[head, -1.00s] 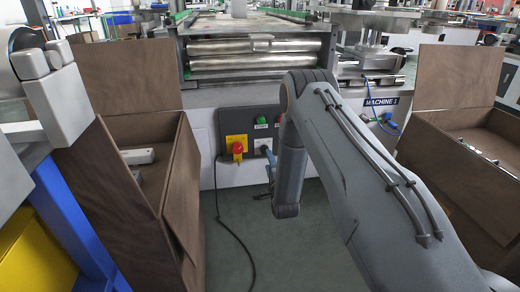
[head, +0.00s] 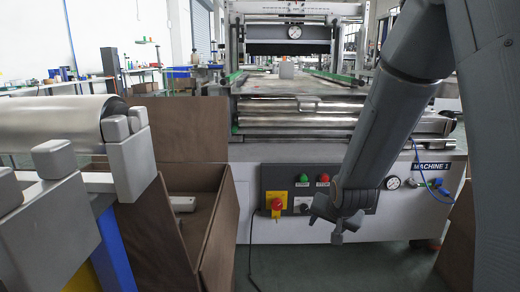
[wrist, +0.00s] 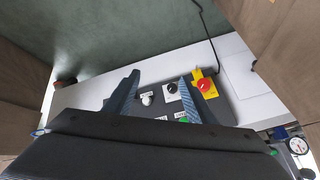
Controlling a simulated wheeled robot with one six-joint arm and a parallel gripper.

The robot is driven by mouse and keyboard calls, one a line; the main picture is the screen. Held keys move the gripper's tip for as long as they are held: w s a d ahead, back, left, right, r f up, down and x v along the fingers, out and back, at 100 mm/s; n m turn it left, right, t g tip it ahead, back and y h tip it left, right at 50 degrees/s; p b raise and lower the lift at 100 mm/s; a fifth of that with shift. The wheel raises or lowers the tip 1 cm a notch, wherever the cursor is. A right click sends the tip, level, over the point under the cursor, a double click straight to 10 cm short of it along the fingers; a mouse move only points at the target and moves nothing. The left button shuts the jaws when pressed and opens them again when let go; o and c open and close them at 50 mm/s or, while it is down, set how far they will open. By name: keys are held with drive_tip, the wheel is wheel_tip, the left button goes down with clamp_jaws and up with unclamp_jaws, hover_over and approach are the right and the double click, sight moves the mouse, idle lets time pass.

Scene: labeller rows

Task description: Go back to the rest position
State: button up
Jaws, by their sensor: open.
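My gripper (head: 340,222) hangs at the end of my grey arm in the head view, in front of the machine's control panel (head: 283,190). In the wrist view its two blue-grey fingers (wrist: 160,97) stand apart with nothing between them. Beyond them is the same panel, with a red emergency knob on a yellow plate (wrist: 204,84) and a black knob (wrist: 172,88). My gripper appears apart from the panel, though the exact distance is hard to tell.
The machine labelled MACHINE 1 (head: 432,166) fills the middle. An open brown box (head: 222,235) with a pale object inside stands left of it. A large metal roller (head: 55,122) on grey supports is at far left. A blue cable (head: 430,185) hangs at right.

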drive_tip(key=s+r+n+g, duration=0.2)
drive_tip(key=s+n, duration=0.1)
drive_tip(key=s, duration=0.7)
drive_tip(key=s+r+n+g, duration=0.2)
drive_tip(key=s+g, duration=0.1)
drive_tip(key=s, duration=0.7)
drive_tip(key=s+a+r+n+g+y, duration=0.1)
drive_tip(key=s+a+r+n, duration=0.2)
drive_tip(key=s+a, duration=0.6)
drive_tip(key=s+a+r+n+g+y, duration=0.1)
drive_tip(key=s+a+r+n, duration=0.3)
drive_tip(key=a, duration=0.8)
drive_tip(key=d+r+m+h+p, duration=0.1)
drive_tip(key=d+r+m+p, duration=0.2)
drive_tip(key=d+r+p, duration=0.7)
drive_tip(key=s+d+r+m+h+p, duration=0.1)
drive_tip(key=d+r+m+p, duration=0.2)
drive_tip(key=d+r+p, duration=0.7)
wheel_tip(320, 180, up, 5)
drive_tip(key=p, duration=1.2)
drive_tip(key=shift+d+f+m+p, duration=0.15)
drive_tip(key=shift+d+m+p, duration=0.2)
drive_tip(key=shift+d+m, duration=0.05)
